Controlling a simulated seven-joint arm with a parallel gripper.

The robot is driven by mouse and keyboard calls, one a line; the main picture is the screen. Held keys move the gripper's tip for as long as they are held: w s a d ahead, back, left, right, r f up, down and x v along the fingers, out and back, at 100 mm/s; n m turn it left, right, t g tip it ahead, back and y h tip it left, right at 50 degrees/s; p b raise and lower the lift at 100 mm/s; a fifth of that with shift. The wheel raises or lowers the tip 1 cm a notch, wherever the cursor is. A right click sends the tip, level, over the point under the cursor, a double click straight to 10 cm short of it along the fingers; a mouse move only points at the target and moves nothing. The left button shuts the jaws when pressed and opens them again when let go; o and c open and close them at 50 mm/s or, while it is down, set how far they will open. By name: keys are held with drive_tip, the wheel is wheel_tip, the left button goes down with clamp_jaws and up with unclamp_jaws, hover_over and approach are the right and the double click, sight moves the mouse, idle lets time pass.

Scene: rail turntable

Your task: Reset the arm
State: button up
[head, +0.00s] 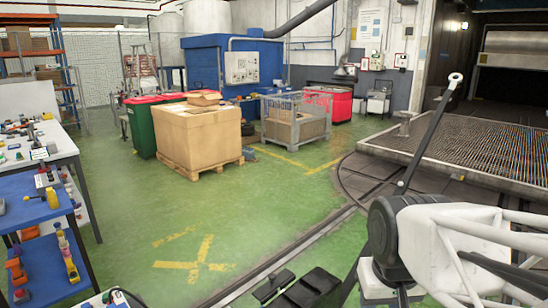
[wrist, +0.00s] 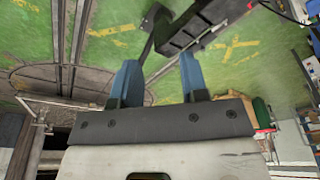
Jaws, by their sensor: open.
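My gripper (wrist: 158,62) shows in the wrist view with two blue fingers spread apart on a dark mount. It is open, and nothing is held between the fingers. The wrist picture appears upside down, with the green floor at the top. I cannot make out the gripper in the head view. A grey lever (head: 428,130) with a ringed top stands tilted at the right of the head view, its foot partly hidden behind a white frame and a black wheel-like part. The curved edge of the turntable (head: 345,185) shows in the floor; it also shows in the wrist view (wrist: 28,82).
Dark pedal-like plates (head: 312,288) lie low at the front. A blue shelf cart (head: 42,205) and a workbench (head: 60,150) stand left. A carton on a pallet (head: 198,140) and a mesh cage (head: 292,120) stand farther back. The green floor (head: 180,215) between is clear.

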drive_tip(key=s, duration=0.2)
drive_tip(key=s+f, duration=0.1)
drive_tip(key=shift+s+d, duration=0.25)
idle(2.3)
